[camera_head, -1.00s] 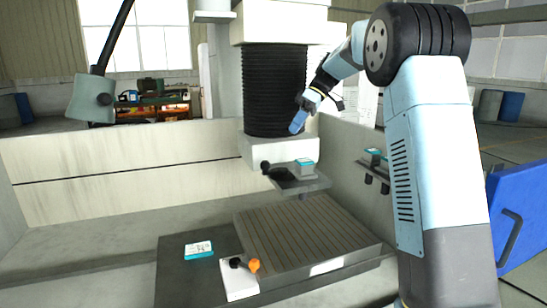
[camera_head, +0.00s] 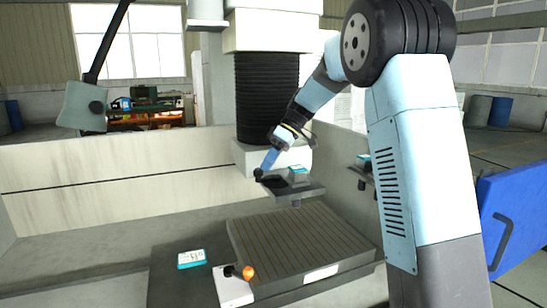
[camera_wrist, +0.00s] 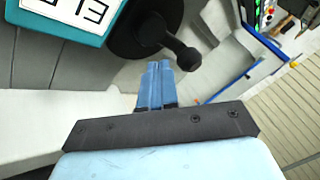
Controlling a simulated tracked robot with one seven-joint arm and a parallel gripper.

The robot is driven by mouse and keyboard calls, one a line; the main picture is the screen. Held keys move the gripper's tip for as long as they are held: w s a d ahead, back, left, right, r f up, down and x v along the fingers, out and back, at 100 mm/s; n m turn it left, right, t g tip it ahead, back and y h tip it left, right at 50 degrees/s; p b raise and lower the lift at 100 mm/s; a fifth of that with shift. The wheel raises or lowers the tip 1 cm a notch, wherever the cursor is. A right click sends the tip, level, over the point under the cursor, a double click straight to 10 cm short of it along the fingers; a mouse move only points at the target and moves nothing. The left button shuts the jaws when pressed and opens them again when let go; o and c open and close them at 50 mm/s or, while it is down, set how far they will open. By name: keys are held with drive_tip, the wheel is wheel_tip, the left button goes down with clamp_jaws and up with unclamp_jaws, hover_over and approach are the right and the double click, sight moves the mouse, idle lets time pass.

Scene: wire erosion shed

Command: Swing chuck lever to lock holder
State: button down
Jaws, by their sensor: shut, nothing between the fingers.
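The chuck lever (camera_head: 259,174) is a black ball-ended arm at the left end of the chuck unit under the machine head. In the wrist view the lever (camera_wrist: 187,58) sticks out from a round black hub (camera_wrist: 138,35). A grey block with a teal-edged label, seemingly the holder (camera_head: 298,177), sits beside it; its label (camera_wrist: 75,12) fills the wrist view's top left corner. My gripper (camera_head: 266,166) is shut and empty, pointing down at the lever. In the wrist view the blue fingertips (camera_wrist: 158,68) are close beside the lever's ball; I cannot tell whether they touch.
A grooved table (camera_head: 300,240) lies below the chuck. At its front left are a white block with an orange knob (camera_head: 248,272) and a teal label card (camera_head: 191,259). A tank wall (camera_head: 110,185) stands behind; a small rack (camera_head: 366,170) is on the right wall.

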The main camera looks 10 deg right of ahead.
drive_tip(key=shift+s+a, duration=0.25)
drive_tip(key=shift+s, duration=0.2)
drive_tip(key=shift+a, duration=0.25)
drive_tip(key=shift+d, duration=0.25)
drive_tip(key=shift+n, duration=0.4)
